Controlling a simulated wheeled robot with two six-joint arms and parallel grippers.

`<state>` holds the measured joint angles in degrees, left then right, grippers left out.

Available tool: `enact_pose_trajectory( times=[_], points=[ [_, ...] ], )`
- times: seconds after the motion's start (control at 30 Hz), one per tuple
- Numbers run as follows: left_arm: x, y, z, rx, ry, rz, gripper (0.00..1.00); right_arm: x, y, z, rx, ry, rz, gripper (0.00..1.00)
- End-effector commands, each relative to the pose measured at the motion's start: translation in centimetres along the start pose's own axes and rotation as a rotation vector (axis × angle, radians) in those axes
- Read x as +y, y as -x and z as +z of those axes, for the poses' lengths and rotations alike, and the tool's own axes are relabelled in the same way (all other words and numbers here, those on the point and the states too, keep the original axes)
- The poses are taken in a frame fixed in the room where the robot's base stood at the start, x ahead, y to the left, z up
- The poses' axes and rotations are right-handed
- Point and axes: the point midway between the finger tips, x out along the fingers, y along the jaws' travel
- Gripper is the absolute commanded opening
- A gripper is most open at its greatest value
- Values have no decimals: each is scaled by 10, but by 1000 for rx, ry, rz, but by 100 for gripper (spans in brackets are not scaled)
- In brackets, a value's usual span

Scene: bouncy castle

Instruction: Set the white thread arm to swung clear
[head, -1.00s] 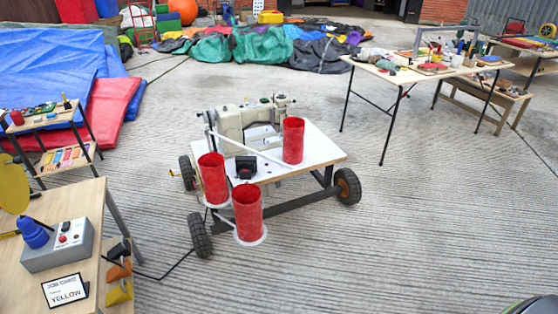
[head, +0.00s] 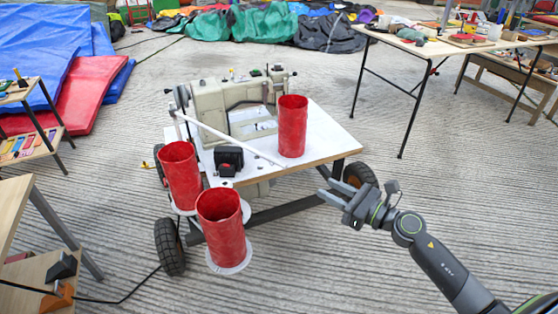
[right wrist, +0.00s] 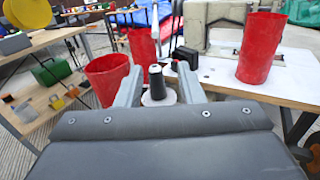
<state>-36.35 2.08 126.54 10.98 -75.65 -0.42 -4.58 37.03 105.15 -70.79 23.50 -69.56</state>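The white thread arm (head: 222,138) is a thin bar on the sewing machine cart. My left gripper is not in view.
Two red cylinders (head: 181,175) (head: 220,228) stand on white discs at the cart's front left. A small black box (head: 228,158) sits on the tabletop (head: 325,135). A wooden bench (head: 12,215) is at left, a cluttered table (head: 440,48) at back right. Floor right of the cart is clear.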

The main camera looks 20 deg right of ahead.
Motion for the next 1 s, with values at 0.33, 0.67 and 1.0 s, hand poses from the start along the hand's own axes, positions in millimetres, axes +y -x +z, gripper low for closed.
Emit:
enact_pose_trajectory(
  times=[0.33,0.67,1.0],
  points=[
    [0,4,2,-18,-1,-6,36,8,-25,9,-7,83,30,34],
    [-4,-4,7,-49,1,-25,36,11,-96,8,-6,78,30,34],
    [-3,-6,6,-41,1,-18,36,12,-159,5,-4,78,30,34]
  ],
)
